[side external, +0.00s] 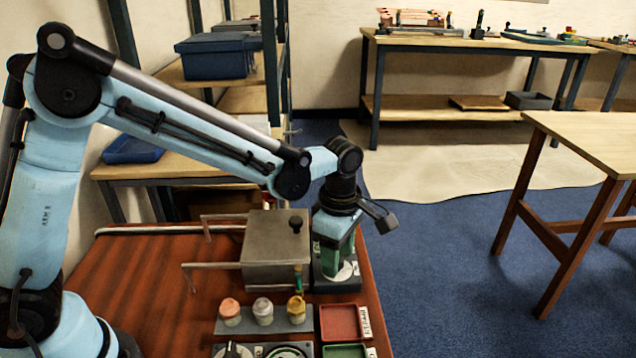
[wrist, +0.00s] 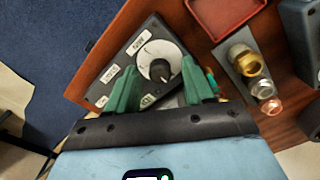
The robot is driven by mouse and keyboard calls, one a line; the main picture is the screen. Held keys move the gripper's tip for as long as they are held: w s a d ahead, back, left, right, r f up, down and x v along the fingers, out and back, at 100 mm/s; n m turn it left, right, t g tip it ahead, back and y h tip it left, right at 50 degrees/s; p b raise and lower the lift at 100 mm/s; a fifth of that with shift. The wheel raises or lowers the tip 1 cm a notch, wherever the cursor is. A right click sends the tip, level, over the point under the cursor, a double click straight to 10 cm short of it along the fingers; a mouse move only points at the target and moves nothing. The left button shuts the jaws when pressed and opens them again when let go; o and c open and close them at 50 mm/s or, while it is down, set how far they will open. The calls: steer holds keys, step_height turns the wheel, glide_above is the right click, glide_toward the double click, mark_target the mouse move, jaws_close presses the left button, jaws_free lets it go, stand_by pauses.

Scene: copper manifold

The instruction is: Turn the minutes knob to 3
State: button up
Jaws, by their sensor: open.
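A knob with a dark pointer (wrist: 160,69) sits on a round white dial (wrist: 150,56) in the wrist view. The white dial also shows in the side view (side external: 345,273), partly hidden by my gripper. My gripper (wrist: 161,88) is open, with its green fingers on either side of the knob and nothing visibly clamped. In the side view my gripper (side external: 332,265) points down over the panel. Whether a finger touches the knob I cannot tell.
A grey metal box (side external: 268,262) with pipes stands just left of my gripper. Three capped fittings (side external: 263,312) stand in a row in front. A red tray (side external: 342,322) and a green tray (side external: 345,351) lie nearer the camera. The table's right edge is close by.

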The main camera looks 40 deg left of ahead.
jaws_close()
